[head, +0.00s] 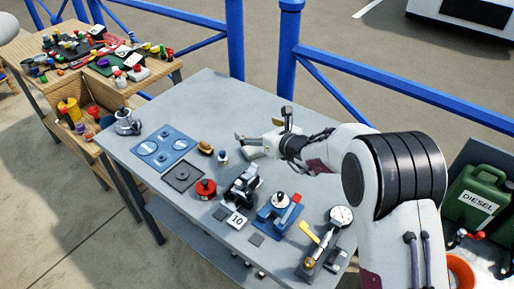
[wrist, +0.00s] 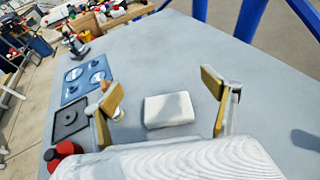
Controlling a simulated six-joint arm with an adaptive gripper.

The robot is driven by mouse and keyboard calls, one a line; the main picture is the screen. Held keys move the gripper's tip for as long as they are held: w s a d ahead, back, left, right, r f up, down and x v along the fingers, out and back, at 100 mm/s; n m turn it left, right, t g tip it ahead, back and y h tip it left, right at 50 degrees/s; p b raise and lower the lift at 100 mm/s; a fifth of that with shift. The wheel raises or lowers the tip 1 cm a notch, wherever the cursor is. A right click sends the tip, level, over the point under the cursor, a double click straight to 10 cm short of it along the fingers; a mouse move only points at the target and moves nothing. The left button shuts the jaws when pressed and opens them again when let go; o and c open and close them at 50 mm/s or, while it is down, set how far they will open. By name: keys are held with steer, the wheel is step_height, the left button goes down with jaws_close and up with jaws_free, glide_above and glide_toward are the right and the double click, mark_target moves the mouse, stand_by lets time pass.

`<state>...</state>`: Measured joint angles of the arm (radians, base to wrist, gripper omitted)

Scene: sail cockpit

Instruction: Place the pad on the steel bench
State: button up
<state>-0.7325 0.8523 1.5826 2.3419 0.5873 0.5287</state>
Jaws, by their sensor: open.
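A white, rounded rectangular block (wrist: 168,110), which looks like the pad, lies flat on the grey steel bench (wrist: 180,45). My gripper (wrist: 160,92) is open, with its tan-faced fingers apart on either side of the white block in the picture. I see no finger touching it. In the head view my gripper (head: 258,138) is low over the middle of the bench (head: 205,98), and the white block is hard to tell from the pale gripper parts there.
Left of my gripper are a small brown knob (head: 205,147), a blue plate (head: 164,148), a dark square tray (head: 182,175) and a red round item (head: 205,189). Black and blue fixtures (head: 278,213) crowd the near side. A blue railing (head: 237,45) runs behind. The bench's far part is clear.

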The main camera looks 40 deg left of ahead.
steer(key=shift+f, duration=1.75)
steer(key=shift+f, duration=0.1)
steer(key=shift+f, duration=1.5)
steer(key=shift+a+f, duration=0.15)
steer(key=shift+f, duration=0.1)
steer(key=shift+x, duration=1.35)
steer(key=c, duration=1.2)
steer(key=shift+r, duration=0.2)
steer(key=shift+r, duration=4.85)
